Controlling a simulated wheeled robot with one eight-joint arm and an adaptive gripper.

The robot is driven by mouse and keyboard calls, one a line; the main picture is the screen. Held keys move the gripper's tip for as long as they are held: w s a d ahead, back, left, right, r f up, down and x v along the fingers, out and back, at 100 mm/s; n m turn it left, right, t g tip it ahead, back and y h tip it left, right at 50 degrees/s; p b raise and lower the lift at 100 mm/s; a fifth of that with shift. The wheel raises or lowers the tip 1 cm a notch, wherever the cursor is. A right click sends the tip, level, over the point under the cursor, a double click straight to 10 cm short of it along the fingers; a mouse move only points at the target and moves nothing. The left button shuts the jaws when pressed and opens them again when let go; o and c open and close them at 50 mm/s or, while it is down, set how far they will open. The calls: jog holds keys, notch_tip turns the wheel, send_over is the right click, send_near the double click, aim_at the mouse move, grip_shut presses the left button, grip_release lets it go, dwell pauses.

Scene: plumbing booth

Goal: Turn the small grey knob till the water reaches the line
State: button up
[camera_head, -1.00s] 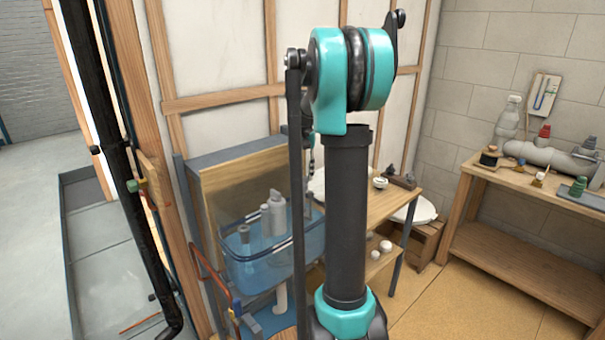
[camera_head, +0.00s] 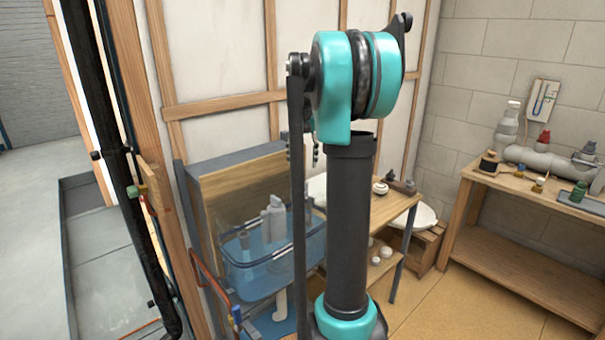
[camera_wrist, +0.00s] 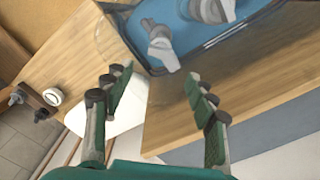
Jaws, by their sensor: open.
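A clear blue basin (camera_head: 236,272) stands by the wooden back panel in the head view, left of my arm, with grey fittings (camera_head: 272,218) standing in it. Its blue corner also shows at the top of the wrist view (camera_wrist: 182,32). There, a pale grey knob-like piece (camera_wrist: 163,52) sits at the basin's near side, and another grey fitting (camera_wrist: 212,9) is behind it. I cannot tell surely which is the small grey knob. My gripper (camera_wrist: 158,82) is open and empty, its fingers apart below the grey piece. The water line cannot be made out clearly. My arm hides the gripper in the head view.
A wooden bench top (camera_wrist: 225,88) lies beneath the gripper. A small round white item (camera_wrist: 53,97) and dark fittings are at the wrist view's left. A workbench (camera_head: 520,180) with pipe parts stands at the right. A black pipe (camera_head: 120,170) runs down the left.

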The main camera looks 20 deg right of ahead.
jog(key=shift+r, duration=2.4)
